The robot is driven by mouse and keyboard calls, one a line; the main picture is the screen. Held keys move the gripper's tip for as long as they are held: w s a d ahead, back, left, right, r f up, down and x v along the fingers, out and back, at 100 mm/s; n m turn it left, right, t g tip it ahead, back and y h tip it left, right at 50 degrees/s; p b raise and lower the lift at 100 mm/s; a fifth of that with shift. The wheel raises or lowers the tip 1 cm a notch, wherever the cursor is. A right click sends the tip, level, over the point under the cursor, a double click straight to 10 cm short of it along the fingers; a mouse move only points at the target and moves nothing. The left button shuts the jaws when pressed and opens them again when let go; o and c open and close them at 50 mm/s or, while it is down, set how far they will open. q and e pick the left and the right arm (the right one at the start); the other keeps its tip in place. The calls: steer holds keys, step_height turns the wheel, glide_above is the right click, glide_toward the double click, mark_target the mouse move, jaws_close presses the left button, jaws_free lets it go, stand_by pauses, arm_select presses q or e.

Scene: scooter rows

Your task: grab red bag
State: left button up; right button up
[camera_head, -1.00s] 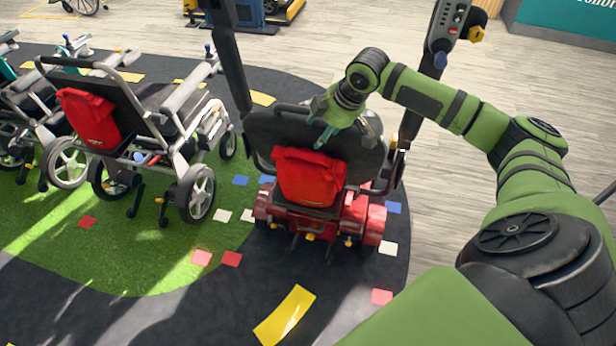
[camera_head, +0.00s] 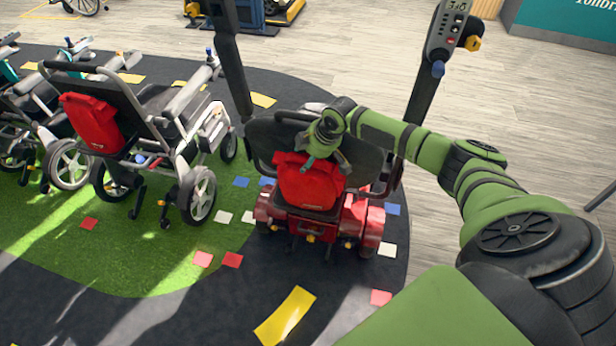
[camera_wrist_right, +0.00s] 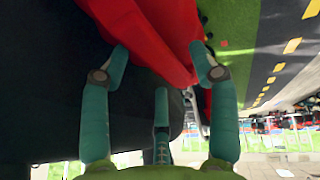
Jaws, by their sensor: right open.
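A red bag (camera_head: 309,184) hangs on the back of the dark seat (camera_head: 362,160) of a red scooter in the middle of the head view. A second red bag (camera_head: 92,122) hangs on a grey wheeled chair at the left. My right gripper (camera_head: 309,161) is at the top of the scooter's bag and covers part of its upper edge. In the right wrist view the open teal fingers (camera_wrist_right: 158,54) point at the red bag (camera_wrist_right: 160,28), which shows between and beyond the tips. Whether they touch it cannot be told. My left gripper is not in view.
The scooter's red base (camera_head: 372,222) is under the seat. Two dark posts, one with a control panel (camera_head: 443,30), rise beside it. Grey wheeled chairs (camera_head: 180,110) stand to the left. The floor in front, with a yellow strip (camera_head: 285,316), is clear.

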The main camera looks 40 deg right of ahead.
steer(key=shift+f, duration=0.25)
stand_by(0.5)
steer(key=shift+r, duration=0.1)
jaws_close()
